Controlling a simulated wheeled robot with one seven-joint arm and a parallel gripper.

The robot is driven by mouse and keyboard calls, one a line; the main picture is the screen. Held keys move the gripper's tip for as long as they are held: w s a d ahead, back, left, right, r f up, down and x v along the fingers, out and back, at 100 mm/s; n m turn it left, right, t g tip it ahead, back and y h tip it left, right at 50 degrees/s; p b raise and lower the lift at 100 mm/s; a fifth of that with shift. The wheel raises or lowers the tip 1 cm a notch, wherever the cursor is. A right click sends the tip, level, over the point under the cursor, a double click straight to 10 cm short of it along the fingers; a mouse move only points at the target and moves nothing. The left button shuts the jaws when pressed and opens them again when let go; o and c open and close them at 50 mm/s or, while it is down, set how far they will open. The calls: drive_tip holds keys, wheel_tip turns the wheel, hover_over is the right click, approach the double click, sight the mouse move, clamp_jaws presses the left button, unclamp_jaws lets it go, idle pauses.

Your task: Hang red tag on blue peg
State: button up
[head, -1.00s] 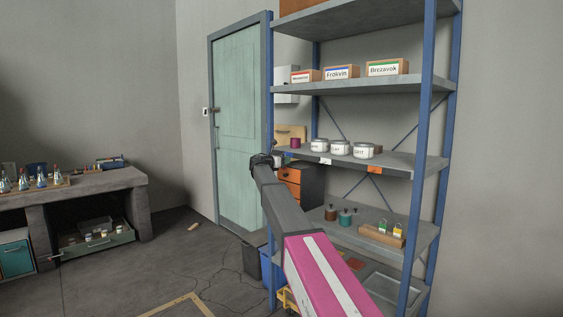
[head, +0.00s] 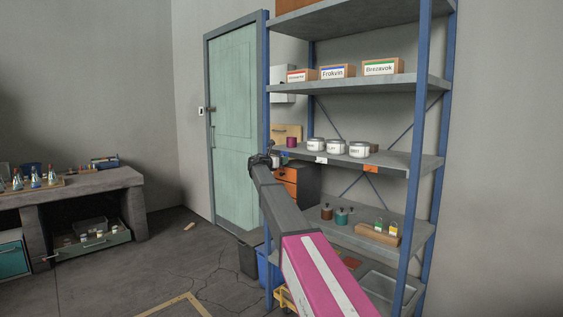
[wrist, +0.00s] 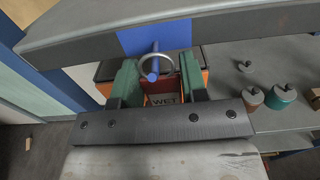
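The blue peg (wrist: 153,68) sticks out from a blue plate (wrist: 160,37) on the shelf's front edge in the wrist view. A metal ring (wrist: 143,57) appears to be around the peg, with the peg's tip showing inside it. The red tag (wrist: 166,87), with the word WET below its dark red part, lies under the ring between the green fingers of my gripper (wrist: 159,75). The fingers appear shut on the tag's two sides; their contact is partly hidden. In the head view my gripper (head: 262,160) is at the left front of the middle shelf; tag and peg cannot be made out there.
The shelf rack (head: 412,160) has blue posts. White tins (head: 336,146) stand on its middle shelf. Brown and teal weights (head: 341,216) and a wooden block with padlocks (head: 377,234) are on the shelf below. An orange-drawer cabinet (head: 287,181) stands behind my gripper.

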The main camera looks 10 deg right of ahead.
drive_tip(key=o, duration=0.3)
drive_tip(key=shift+d, duration=0.15)
drive_tip(key=v, duration=1.1)
drive_tip(key=s+d+f+m+g+y, duration=0.2)
drive_tip(key=s+d+f+m, duration=0.15)
drive_tip(key=s+f, duration=0.6)
drive_tip(key=s+d+f+m+g+y, duration=0.25)
drive_tip(key=s+f+m, duration=0.3)
drive_tip(key=f, duration=0.65)
drive_tip(key=s+d+f+m+g+y, duration=0.2)
drive_tip(key=s+d+f+m, duration=0.15)
drive_tip(key=s+f, duration=0.65)
drive_tip(key=s+f+m+g+y, duration=0.1)
drive_tip(key=s+f+m, duration=0.3)
drive_tip(key=s, duration=0.5)
drive_tip(key=s+a+f+m+g+y, duration=0.1)
drive_tip(key=s+f+m+y, duration=0.3)
drive_tip(key=s+f, duration=0.3)
drive_tip(key=s+a+f+m+g+y, duration=0.1)
drive_tip(key=s+f+m+g+y, duration=0.1)
drive_tip(key=s, duration=0.9)
wheel_tip(320, 180, down, 4)
drive_tip(key=shift+a+r+m+y, duration=0.15)
drive_tip(key=shift+m+y, duration=0.4)
drive_tip(key=shift+m, duration=0.8)
